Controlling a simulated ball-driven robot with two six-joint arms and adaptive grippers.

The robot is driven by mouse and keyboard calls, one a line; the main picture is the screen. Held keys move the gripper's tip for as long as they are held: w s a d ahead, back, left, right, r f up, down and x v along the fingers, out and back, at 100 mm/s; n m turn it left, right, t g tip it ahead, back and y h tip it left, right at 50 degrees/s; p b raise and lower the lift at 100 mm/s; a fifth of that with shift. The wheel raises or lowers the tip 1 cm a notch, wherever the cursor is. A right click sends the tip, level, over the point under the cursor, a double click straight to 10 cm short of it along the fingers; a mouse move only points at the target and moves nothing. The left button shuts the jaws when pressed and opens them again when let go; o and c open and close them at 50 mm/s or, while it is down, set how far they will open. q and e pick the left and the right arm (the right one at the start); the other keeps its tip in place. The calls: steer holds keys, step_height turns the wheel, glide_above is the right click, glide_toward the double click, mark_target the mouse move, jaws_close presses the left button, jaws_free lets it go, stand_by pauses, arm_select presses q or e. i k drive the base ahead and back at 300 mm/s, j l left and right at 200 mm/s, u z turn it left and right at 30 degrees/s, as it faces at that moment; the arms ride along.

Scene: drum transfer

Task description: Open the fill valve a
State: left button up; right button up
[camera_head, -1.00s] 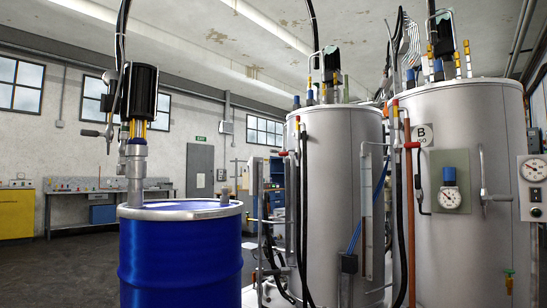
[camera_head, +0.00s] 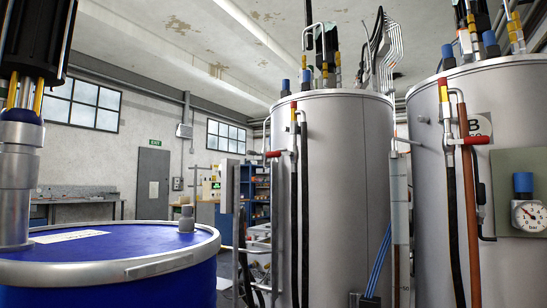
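A tall grey tank (camera_head: 345,200) stands in the middle, and no letter shows on it. At its left edge a thin pipe carries a valve (camera_head: 293,150) with a short red lever (camera_head: 273,154) that points left, level. A second grey tank (camera_head: 425,180) at the right bears a plate marked B (camera_head: 480,125). It has a similar valve (camera_head: 447,140) with a red lever (camera_head: 471,141) pointing right. I cannot tell from the picture which valve is fill valve a. Neither of my grippers is in view.
A blue drum (camera_head: 190,285) with a metal rim fills the lower left, close to me. A pump (camera_head: 20,150) stands upright in it. A pressure gauge (camera_head: 528,215) is at the right. Black hoses (camera_head: 305,210) hang beside the middle tank. A grey door (camera_head: 153,183) is behind.

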mark_target(275, 153)
steer(key=u, duration=0.7)
steer(key=i+l+u, duration=0.4)
steer(key=l+u, duration=0.25)
steer(key=i+l+u, duration=0.15)
steer(key=l+u, duration=0.15)
steer(key=l, duration=0.1)
